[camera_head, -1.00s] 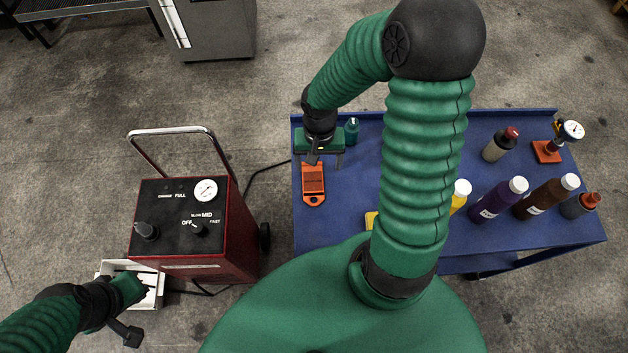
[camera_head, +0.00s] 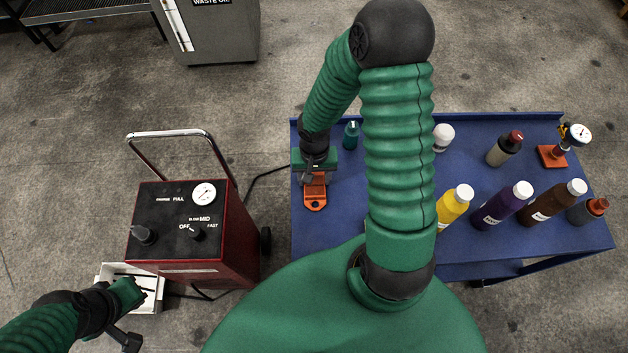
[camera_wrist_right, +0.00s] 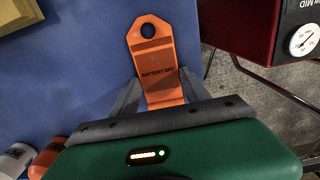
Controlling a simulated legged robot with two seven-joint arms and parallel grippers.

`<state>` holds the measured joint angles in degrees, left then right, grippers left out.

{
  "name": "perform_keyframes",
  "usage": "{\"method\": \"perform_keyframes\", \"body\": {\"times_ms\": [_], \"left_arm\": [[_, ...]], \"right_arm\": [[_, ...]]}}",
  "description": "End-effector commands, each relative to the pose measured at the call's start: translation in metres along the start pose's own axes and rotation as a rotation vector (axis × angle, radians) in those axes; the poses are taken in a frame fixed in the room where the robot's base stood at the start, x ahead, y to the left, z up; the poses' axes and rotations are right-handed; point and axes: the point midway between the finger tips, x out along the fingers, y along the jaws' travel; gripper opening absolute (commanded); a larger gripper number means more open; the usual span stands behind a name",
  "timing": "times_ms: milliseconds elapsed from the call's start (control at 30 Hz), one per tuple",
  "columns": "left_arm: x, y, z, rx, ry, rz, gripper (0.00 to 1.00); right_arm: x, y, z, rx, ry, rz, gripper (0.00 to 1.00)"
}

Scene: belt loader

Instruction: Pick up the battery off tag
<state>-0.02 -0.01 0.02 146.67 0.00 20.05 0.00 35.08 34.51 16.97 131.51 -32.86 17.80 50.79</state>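The orange battery off tag (camera_head: 315,196) lies flat on the blue cart top (camera_head: 400,187), near its left edge. In the right wrist view, the tag (camera_wrist_right: 151,60) shows its holed end and the words "BATTERY OFF"; its near end is hidden by the gripper body. My right gripper (camera_head: 315,180) is over the near end of the tag.
A red charger cart (camera_head: 190,240) with a chrome handle stands left of the blue cart. The white bin (camera_head: 158,290) is beside it. Several bottles, including a yellow one (camera_head: 455,207), and a gauge (camera_head: 578,134) stand on the right. A teal bottle (camera_head: 351,135) is close to my right gripper.

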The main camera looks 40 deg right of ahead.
Motion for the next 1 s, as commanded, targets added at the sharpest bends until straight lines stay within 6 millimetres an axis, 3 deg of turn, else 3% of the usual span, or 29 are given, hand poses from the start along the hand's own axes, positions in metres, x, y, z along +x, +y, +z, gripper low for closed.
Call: {"method": "perform_keyframes", "body": {"times_ms": [33,267,567,867,1000], "left_arm": [[0.0,0.0,0.0,0.0,0.0,0.0,0.0],[0.0,0.0,0.0,-0.001,0.0,0.0,0.0],[-0.001,0.0,0.0,-0.001,0.0,0.0,0.0],[-0.008,0.0,-0.002,0.0,0.0,0.0,0.0],[0.004,0.0,0.001,0.0,0.0,0.0,0.0]], "right_arm": [[0.0,-0.001,0.0,-0.001,0.0,0.0,0.44],[-0.001,-0.002,0.001,-0.002,0.0,0.002,0.15],[-0.003,0.0,0.0,-0.002,0.0,0.0,0.14],[-0.038,-0.001,-0.001,0.0,0.004,-0.001,0.14],[-0.036,-0.02,0.024,-0.01,0.001,0.001,0.14]]}}
